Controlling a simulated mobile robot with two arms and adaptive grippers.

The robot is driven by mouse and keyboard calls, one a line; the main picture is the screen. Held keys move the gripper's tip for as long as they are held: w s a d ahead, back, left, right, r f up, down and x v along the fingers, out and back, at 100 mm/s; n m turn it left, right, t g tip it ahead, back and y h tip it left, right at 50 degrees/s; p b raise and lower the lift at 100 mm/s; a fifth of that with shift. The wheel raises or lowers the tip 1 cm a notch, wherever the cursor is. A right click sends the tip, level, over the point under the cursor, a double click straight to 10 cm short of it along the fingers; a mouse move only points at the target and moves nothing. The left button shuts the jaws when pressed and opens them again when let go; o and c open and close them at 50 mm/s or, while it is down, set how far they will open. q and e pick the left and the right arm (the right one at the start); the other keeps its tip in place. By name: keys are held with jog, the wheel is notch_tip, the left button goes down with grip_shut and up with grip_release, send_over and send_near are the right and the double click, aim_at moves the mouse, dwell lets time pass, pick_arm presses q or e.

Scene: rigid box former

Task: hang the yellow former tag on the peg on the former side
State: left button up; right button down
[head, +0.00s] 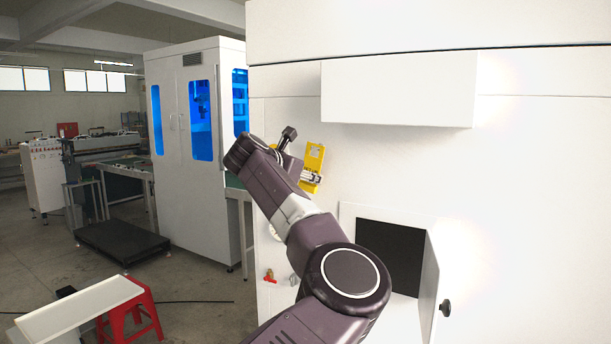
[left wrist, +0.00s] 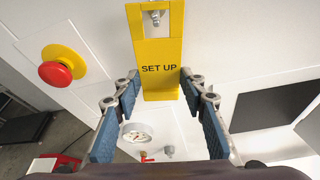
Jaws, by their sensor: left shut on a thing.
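The yellow tag (left wrist: 161,55), lettered SET UP, stands upright between the blue-padded fingers of my left gripper (left wrist: 160,86), which is shut on it. A window is cut in its upper part. A metal peg (left wrist: 155,17) shows inside that window; I cannot tell whether its tip is through the tag or behind it. In the head view the tag (head: 314,160) is close to the former's white side (head: 365,165), and my left gripper (head: 311,178) is at its lower part. The peg cannot be made out there. My right gripper is not in view.
A red emergency button (left wrist: 55,73) sits left of the tag. A white housing (head: 398,92) juts out above right. An open door (head: 428,290) stands beside a dark opening (head: 392,252).

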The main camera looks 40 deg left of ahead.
pick_arm(q)
jog(key=o, duration=1)
jog(key=v, duration=1.2)
